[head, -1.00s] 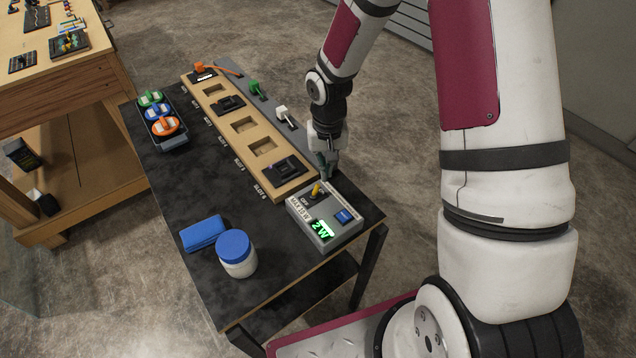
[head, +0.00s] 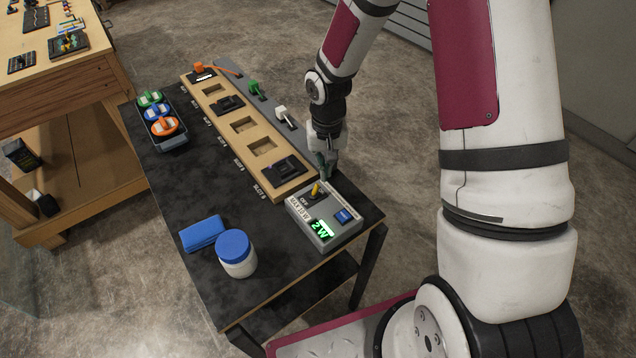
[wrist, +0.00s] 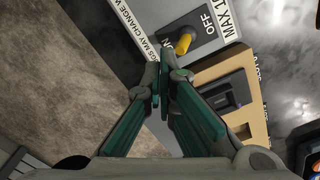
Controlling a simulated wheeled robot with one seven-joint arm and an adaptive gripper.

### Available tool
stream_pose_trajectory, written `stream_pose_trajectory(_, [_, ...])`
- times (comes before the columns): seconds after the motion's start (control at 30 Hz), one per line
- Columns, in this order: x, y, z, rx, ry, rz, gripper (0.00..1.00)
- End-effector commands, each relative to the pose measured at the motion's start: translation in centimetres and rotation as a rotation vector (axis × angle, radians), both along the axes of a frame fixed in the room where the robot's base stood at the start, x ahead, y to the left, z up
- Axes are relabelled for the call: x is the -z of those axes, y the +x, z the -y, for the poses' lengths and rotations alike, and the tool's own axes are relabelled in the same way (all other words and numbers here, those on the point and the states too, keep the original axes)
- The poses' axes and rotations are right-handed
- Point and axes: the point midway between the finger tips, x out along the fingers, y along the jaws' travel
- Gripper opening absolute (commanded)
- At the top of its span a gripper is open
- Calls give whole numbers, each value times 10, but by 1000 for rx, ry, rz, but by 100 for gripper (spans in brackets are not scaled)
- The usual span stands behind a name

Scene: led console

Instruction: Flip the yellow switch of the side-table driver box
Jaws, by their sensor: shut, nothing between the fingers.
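The grey driver box (head: 325,220) sits at the near right corner of the dark side table (head: 200,265). Its yellow switch (head: 315,190) stands on the top face, at the end towards the slotted board. It also shows in the wrist view (wrist: 184,43), beside the printed word OFF. The box has a blue button (head: 344,215) and a green lit display (head: 321,230) that seems to read 2 W. My gripper (head: 328,172) is shut and empty. Its fingertips (wrist: 164,70) are beside the box edge, close to the yellow switch and apart from it.
A wooden board (head: 245,135) with slots and black modules runs behind the box. Orange, green and white connectors line its far edge. A tray (head: 172,146) of coloured pucks, a blue cloth (head: 202,234) and a blue-lidded jar (head: 236,254) stand left of the box.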

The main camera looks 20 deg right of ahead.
Motion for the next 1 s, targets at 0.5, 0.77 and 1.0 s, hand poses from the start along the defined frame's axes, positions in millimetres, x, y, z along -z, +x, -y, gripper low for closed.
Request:
stream_pose_trajectory(0.5, [6,0,0,0,0,-1,0])
stream_pose_trajectory(0.77, [13,0,0,0,0,-1,0])
stream_pose_trajectory(1.0, [19,0,0,1,0,-1,0])
